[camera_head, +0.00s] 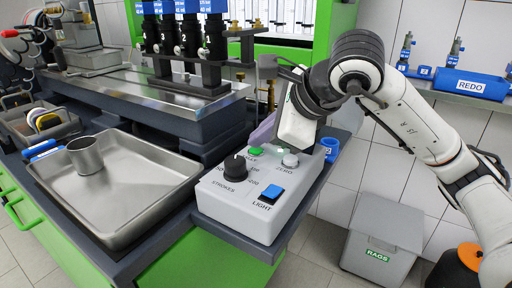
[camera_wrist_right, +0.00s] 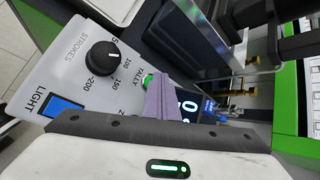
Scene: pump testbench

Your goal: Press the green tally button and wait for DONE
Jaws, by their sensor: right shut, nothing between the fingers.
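The green tally button (camera_head: 254,152) is on the top face of a light grey control box (camera_head: 212,197), at its far side. In the right wrist view the green button (camera_wrist_right: 147,80) shows partly behind the tip of my purple-grey fingers. My right gripper (camera_head: 262,131) is shut and empty, fingertips close to the button; I cannot tell whether they touch it. A small display (camera_wrist_right: 188,108) beside the fingers is partly hidden; a "0" shows on it, and I read no DONE.
The box also carries a black STROKES knob (camera_head: 235,165), a white ZERO button (camera_head: 290,160) and a blue LIGHT switch (camera_head: 270,193). A metal tray (camera_head: 130,205) with a cup (camera_head: 85,155) lies to the left. The pump bench stands behind.

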